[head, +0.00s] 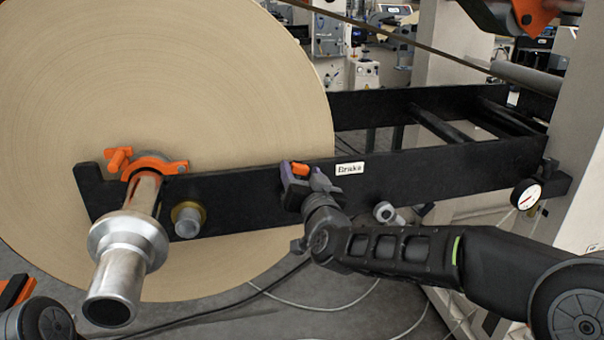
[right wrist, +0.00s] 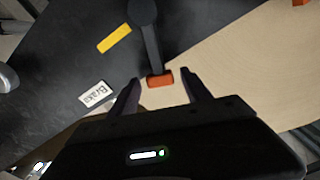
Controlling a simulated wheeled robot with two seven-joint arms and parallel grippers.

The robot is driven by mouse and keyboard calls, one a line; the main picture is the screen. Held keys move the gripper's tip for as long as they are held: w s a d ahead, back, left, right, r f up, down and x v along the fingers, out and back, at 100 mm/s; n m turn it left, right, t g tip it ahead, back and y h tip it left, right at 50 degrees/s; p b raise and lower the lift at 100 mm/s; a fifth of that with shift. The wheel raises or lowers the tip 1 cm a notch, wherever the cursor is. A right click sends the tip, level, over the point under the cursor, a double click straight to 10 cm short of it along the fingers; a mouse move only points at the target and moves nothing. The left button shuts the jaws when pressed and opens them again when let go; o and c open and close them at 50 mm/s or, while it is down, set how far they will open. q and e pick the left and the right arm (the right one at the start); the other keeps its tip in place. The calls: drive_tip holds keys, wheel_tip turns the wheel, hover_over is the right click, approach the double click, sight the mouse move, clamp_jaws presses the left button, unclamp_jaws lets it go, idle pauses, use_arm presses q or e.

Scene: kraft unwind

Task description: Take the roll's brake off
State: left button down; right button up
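The brake lever shows in the right wrist view as a dark arm (right wrist: 150,45) with an orange end (right wrist: 160,79), on the black frame beam. In the head view its orange end (head: 300,169) shows at my right gripper (head: 303,178), which hides most of the lever. In the right wrist view my right gripper (right wrist: 162,86) is open, with one finger on each side of the orange end; I see no clear contact. A white "Brake" label (head: 349,168) is to the right. The big kraft roll (head: 235,95) stands behind the beam. My left gripper is not visible.
The black beam (head: 430,160) runs across to a gauge (head: 526,195). A metal shaft (head: 125,255) with an orange clamp (head: 150,166) sticks out at the left. A yellow strip (right wrist: 114,38) lies near the lever. Cables cross the floor.

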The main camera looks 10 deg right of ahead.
drive_tip(key=s, duration=0.7)
drive_tip(key=shift+s+d+b, duration=0.25)
drive_tip(key=shift+s+b, duration=0.05)
drive_tip(key=shift+s, duration=0.1)
